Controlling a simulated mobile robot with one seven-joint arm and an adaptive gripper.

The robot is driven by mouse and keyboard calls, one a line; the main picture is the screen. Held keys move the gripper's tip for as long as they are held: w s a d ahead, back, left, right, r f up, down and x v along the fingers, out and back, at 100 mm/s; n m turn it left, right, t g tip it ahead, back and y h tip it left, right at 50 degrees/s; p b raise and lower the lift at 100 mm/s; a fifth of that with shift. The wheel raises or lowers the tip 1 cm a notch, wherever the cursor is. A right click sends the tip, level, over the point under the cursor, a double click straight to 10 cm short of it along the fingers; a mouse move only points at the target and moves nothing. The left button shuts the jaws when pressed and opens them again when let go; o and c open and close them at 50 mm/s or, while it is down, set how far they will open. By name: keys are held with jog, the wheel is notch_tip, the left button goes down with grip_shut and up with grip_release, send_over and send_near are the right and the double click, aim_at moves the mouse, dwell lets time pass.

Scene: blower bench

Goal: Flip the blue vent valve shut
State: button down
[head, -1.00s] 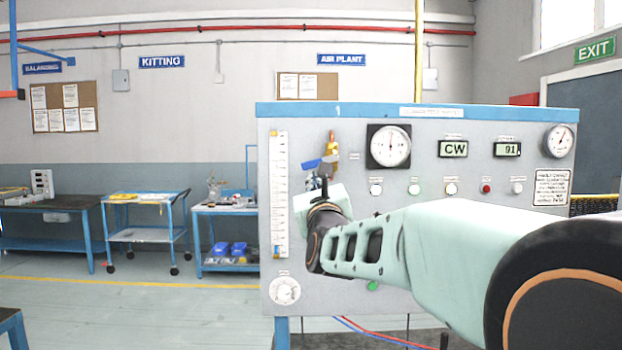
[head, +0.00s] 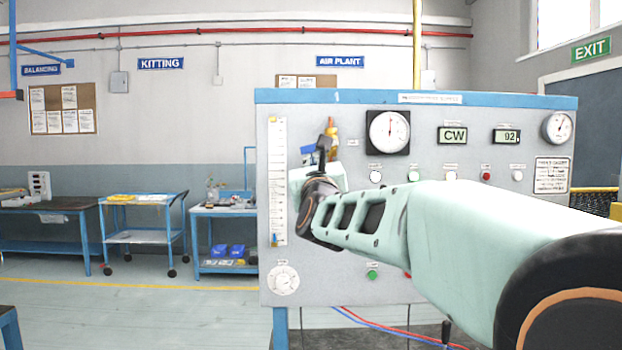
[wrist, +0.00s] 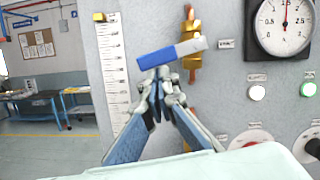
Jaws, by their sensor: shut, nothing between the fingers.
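The blue vent valve handle (wrist: 165,56) shows in the wrist view on a vertical brass valve body (wrist: 192,30). The handle lies crosswise, nearly level, its pale right end over the brass and its blue end pointing left. In the head view the blue handle (head: 308,149) and brass body (head: 333,127) show only in part, behind my arm's end. My gripper (wrist: 160,80) is shut and empty, its fingertips just below the handle in the wrist view. I cannot tell whether they touch it.
A tall scale (wrist: 113,70) stands left of the valve on the grey panel. A round gauge (head: 389,132), several buttons and readouts are to the right. A dial (head: 283,281) sits low on the panel. A cart and benches stand far left.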

jog(key=a+r+m+b, duration=0.1)
jog(key=b, duration=0.2)
jog(key=shift+s+r+m, duration=0.1)
jog(key=shift+r+m, duration=0.05)
jog(key=shift+m, duration=0.15)
